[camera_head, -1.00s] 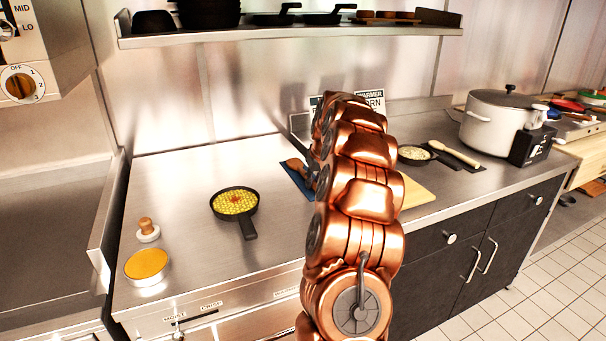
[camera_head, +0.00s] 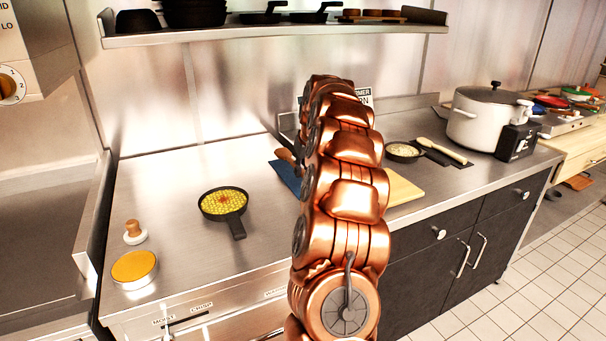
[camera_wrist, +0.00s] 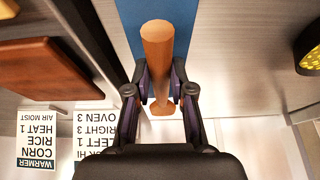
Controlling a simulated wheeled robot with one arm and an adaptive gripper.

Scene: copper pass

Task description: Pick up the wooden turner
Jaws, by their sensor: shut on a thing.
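The wooden turner shows as a brown wooden handle (camera_wrist: 157,50) between my fingers in the wrist view, with its end towards the camera. My gripper (camera_wrist: 161,84) is shut on this handle. In the head view, the turner's handle (camera_head: 286,156) juts out left of my copper arm, over the blue mat (camera_head: 287,177). My gripper is mostly hidden behind my arm in the head view.
A pan of yellow food (camera_head: 223,202) sits left on the steel counter, near a round orange-topped tin (camera_head: 134,267) and a wooden-knobbed press (camera_head: 133,232). A light cutting board (camera_head: 402,188), small pan (camera_head: 403,151) and white pot (camera_head: 478,120) stand right. A shelf (camera_head: 270,36) hangs above.

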